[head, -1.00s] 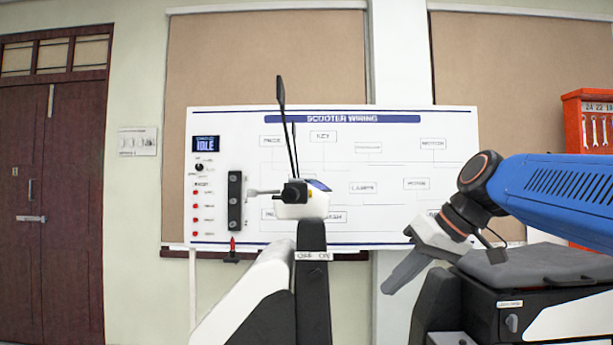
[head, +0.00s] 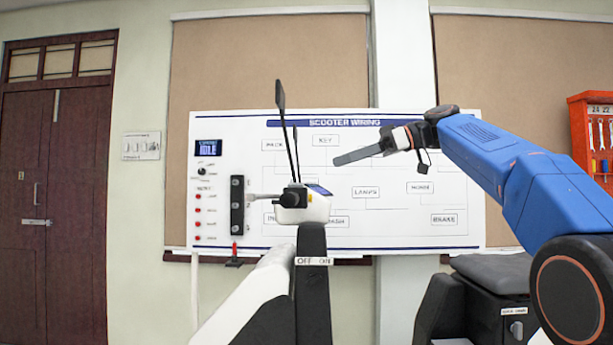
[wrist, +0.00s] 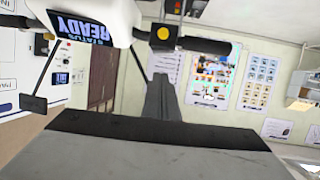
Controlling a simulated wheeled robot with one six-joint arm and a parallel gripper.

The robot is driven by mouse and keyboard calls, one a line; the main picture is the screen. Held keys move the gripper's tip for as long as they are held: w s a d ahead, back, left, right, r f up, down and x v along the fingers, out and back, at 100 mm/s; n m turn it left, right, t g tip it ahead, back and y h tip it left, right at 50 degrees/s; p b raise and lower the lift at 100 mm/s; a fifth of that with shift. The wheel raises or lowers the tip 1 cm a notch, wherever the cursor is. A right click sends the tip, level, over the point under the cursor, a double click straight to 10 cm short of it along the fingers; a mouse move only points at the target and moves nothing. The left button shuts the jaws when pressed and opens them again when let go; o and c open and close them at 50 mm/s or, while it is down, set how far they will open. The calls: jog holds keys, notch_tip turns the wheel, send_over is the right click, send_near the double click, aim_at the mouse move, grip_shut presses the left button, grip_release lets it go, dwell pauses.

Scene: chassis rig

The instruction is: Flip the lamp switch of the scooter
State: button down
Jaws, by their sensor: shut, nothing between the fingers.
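The scooter's white handlebar head (head: 303,206) stands in the middle of the head view. A white OFF / ON label (head: 313,261) is on the dark column below it. I cannot make out the lamp switch itself. My gripper (head: 338,161) is shut and empty, right of the handlebar head, a little higher and pointing left. In the wrist view, my grey fingers (wrist: 163,92) reach toward a black handlebar grip (wrist: 207,46). Beside that grip is a black switch housing with a yellow round button (wrist: 163,33). A display reading READY (wrist: 78,30) shows on the head.
A white SCOOTER WIRING board (head: 400,215) stands behind the scooter. Two thin dark mirror stalks (head: 289,135) rise from the handlebar. The scooter's dark seat (head: 495,272) is at lower right, under my arm. A red tool rack (head: 597,135) hangs at far right.

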jog(key=shift+w+a+r+n+g+y, duration=0.1)
jog(key=shift+w+r+n+g+y, duration=0.2)
jog(key=shift+r+n, duration=0.4)
jog(key=shift+w+r+n+g+y, duration=0.2)
jog(key=shift+w+r+n+g, duration=0.1)
jog(key=shift+r+n, duration=0.35)
jog(key=shift+a, duration=0.1)
send_over(296, 185)
jog(key=w+d, duration=0.2)
jog(key=d, duration=0.1)
jog(key=shift+s+a+f, duration=0.1)
jog(key=shift+a+f, duration=0.1)
jog(key=shift+f, duration=1)
jog(key=f, duration=0.2)
jog(key=shift+w+f, duration=0.25)
jog(key=shift+f, duration=0.15)
jog(key=shift+w+f, duration=0.1)
jog(key=shift+f, duration=0.45)
